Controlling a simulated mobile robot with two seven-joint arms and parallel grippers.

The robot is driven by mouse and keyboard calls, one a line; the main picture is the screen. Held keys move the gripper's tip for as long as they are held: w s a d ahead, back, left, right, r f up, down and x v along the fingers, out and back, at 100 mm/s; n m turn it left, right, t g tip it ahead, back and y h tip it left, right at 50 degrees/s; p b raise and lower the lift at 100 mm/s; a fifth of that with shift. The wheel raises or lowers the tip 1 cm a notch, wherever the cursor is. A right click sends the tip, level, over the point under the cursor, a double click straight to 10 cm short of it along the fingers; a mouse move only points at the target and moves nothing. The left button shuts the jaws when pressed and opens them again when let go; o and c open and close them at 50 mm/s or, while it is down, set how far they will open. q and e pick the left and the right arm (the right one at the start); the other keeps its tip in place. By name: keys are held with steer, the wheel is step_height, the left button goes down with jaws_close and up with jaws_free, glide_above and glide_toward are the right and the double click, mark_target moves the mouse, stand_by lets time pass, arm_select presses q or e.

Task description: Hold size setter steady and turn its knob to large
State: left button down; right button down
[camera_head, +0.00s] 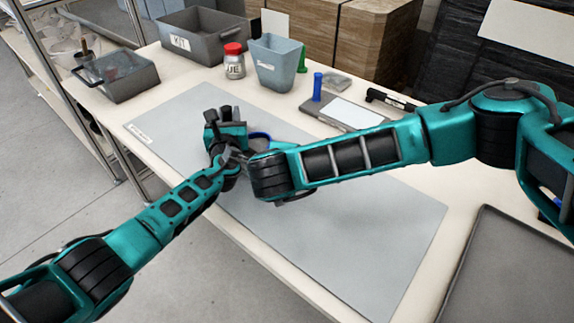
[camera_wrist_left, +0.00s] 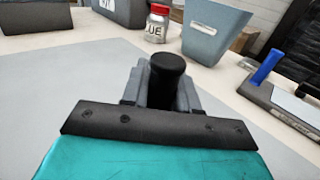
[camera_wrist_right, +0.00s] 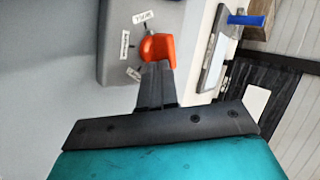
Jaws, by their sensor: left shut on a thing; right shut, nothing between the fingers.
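The size setter (camera_wrist_right: 113,50) shows in the right wrist view as a grey plate with an orange knob (camera_wrist_right: 160,47) and several small white labels around it. The labels are too blurred to read surely. My right gripper (camera_wrist_right: 154,80) is shut and empty, with its fingertips at the knob's edge; I cannot tell whether they touch. My left gripper (camera_head: 229,128) is shut on an upright black post (camera_wrist_left: 165,80), seen between its fingers in the left wrist view. The post's base is hidden. In the head view, my arms and hands hide most of the setter.
A grey mat (camera_head: 340,235) covers the table's middle. Behind it stand a red-lidded jar (camera_head: 234,62), a blue-grey bin (camera_head: 275,62), a KIT bin (camera_head: 205,38) and a grey tray (camera_head: 118,77). A plate with a blue peg (camera_head: 317,88) lies at the back right.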

steer(key=shift+w+d+n+y, duration=0.1)
steer(key=shift+d+n+y, duration=0.15)
steer(key=shift+n+y, duration=0.05)
steer(key=shift+d+n+y, duration=0.2)
steer(key=shift+n+y, duration=0.4)
steer(key=shift+n, duration=0.1)
steer(key=shift+d+n+y, duration=0.2)
steer(key=shift+n+y, duration=0.6)
steer(key=shift+n, duration=0.2)
steer(key=n+y, duration=0.2)
steer(key=n, duration=0.1)
steer(key=shift+w+d+n+g+y, duration=0.3)
steer(key=shift+w+d+y, duration=0.05)
steer(key=shift+d+y, duration=0.05)
steer(key=n+y, duration=0.1)
steer(key=n+g+y, duration=0.1)
steer(key=n+g, duration=0.1)
steer(key=n, duration=0.1)
steer(key=shift+w+d+y, duration=0.15)
steer(key=shift+w+y, duration=0.1)
steer(key=shift+y, duration=0.15)
steer(key=shift+s+a+f+n+g+y, duration=0.1)
steer(key=shift+a+n+g+y, duration=0.2)
steer(key=shift+n, duration=0.2)
steer(key=shift+a+n+g+y, duration=0.15)
steer(key=shift+n+g+y, duration=0.05)
steer(key=shift+n+g, duration=0.25)
steer(key=shift+n, duration=0.25)
steer(key=shift+w+d, duration=0.65)
steer(key=shift+d, duration=0.1)
